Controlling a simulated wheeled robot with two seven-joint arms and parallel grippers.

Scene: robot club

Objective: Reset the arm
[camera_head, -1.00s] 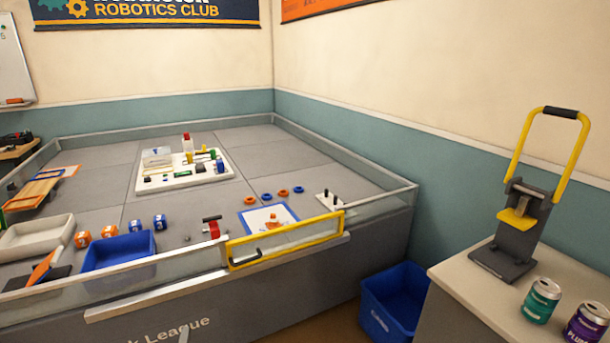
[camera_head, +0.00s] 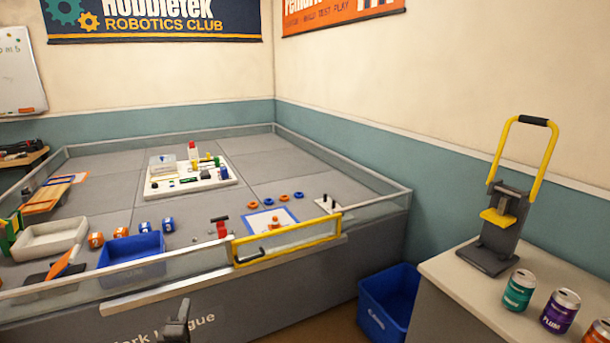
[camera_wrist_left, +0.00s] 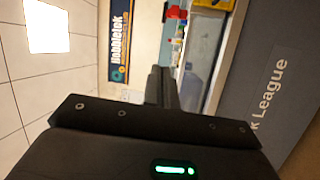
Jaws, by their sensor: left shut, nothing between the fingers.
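My left gripper (camera_head: 176,322) is dark grey and shows at the bottom of the head view, in front of the grey table's lettered side panel. It is shut and empty, below the table's rim and apart from it. In the left wrist view its fingers (camera_wrist_left: 161,88) are together, with the table side to the right and a wall banner behind. My right gripper is in neither view.
The walled grey table (camera_head: 255,290) has a yellow-framed gate (camera_head: 290,242) at its front. A blue bin (camera_head: 388,300) stands on the floor to the right. A side cabinet (camera_head: 445,268) carries a can crusher (camera_head: 500,215) and several cans (camera_head: 518,290).

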